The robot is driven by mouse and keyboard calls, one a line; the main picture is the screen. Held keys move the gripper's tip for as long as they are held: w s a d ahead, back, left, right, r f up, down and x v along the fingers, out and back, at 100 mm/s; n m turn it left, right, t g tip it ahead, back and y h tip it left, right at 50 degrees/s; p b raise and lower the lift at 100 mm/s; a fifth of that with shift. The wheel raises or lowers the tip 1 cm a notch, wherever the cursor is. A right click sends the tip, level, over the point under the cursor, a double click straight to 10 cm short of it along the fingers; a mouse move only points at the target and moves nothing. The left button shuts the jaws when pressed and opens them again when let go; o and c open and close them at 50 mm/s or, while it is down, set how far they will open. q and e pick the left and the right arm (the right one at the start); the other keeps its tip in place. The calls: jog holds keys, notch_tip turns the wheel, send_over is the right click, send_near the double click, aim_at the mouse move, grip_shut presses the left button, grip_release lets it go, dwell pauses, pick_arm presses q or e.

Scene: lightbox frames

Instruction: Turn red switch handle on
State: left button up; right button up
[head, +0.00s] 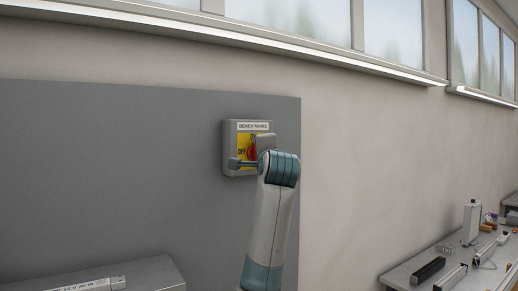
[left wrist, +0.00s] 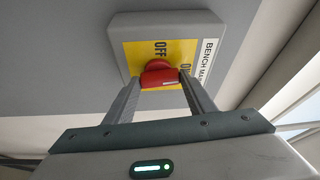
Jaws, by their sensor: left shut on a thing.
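A grey switch box (head: 229,133) with a yellow plate and a "BENCH MAINS" label is mounted on the grey wall panel. Its red handle (left wrist: 160,76) sits on the yellow plate between "OFF" and a partly hidden second word. In the head view only a sliver of the red handle (head: 252,147) shows behind my wrist. My left gripper (left wrist: 161,82) is shut on the red handle, one finger on each side. I cannot tell exactly which mark the handle points to. My right gripper is in neither view.
A grey wall panel (head: 110,170) surrounds the box on the left. A bench with loose parts (head: 430,270) stands at the lower right, and a grey surface (head: 150,275) is at the lower left. Windows run along the top.

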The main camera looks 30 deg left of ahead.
pick_arm(q)
jog(key=shift+r+m+p, duration=0.15)
jog(key=shift+m+p, duration=0.25)
jog(key=shift+m, duration=0.2)
jog(key=o, duration=1)
jog(key=shift+o, duration=0.2)
jog(key=shift+d, duration=0.1)
jog(key=b+v, duration=0.7)
jog(key=v, duration=1)
jog(key=shift+r+b, duration=0.3)
jog(key=shift+r, duration=0.05)
jog(key=shift+s+d+f, duration=0.1)
jog(key=shift+s, duration=0.05)
